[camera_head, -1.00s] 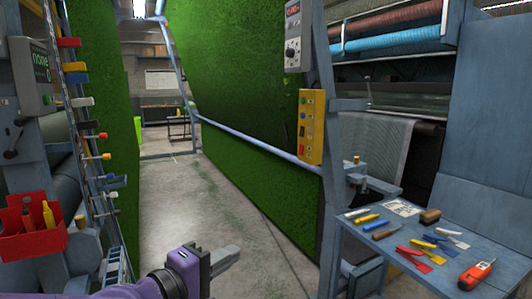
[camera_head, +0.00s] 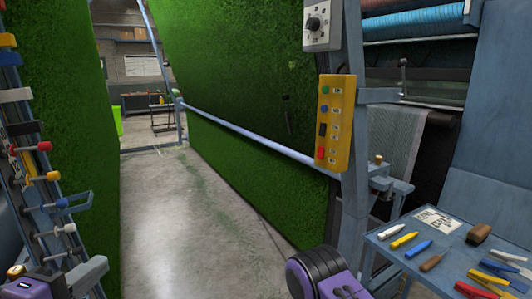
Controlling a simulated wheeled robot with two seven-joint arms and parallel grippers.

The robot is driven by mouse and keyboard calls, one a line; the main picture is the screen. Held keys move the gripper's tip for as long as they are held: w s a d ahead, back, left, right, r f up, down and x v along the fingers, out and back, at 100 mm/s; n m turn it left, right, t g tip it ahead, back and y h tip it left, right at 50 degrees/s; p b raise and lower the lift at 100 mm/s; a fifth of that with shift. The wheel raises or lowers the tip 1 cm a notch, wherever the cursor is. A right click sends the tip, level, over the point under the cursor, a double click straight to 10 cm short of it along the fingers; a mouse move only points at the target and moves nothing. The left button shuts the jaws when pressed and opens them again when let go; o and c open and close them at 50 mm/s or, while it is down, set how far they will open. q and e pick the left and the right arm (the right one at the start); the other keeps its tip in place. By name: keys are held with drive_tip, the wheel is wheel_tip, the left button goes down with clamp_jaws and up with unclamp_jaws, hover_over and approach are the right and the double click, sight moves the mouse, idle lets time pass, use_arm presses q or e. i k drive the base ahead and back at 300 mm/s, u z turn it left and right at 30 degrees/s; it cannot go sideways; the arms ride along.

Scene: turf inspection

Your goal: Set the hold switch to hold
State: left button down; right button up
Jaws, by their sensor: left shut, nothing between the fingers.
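A yellow control box (camera_head: 336,122) hangs on the blue-grey post right of centre. It has a green button, a blue button, a black switch-like part and a red button, with small labels I cannot read. Above it a grey box (camera_head: 322,25) carries a black rotary knob (camera_head: 313,24). I cannot tell which of these is the hold switch, or its setting. My left gripper (camera_head: 92,272) is shut and empty at the bottom left, well away from both boxes. My right gripper is not in view.
A blue side table (camera_head: 385,247) at the lower right holds a label card, markers and a brush. A rack with coloured pegs (camera_head: 48,176) stands close on the left. Green turf (camera_head: 230,60) hangs behind a rail (camera_head: 250,135). The floor (camera_head: 185,215) between is clear.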

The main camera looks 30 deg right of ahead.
sight(320, 155)
drive_tip(key=z, duration=0.15)
drive_tip(key=i, duration=0.85)
drive_tip(key=z, duration=1)
drive_tip(key=i, duration=0.65)
drive_tip(key=z, duration=0.5)
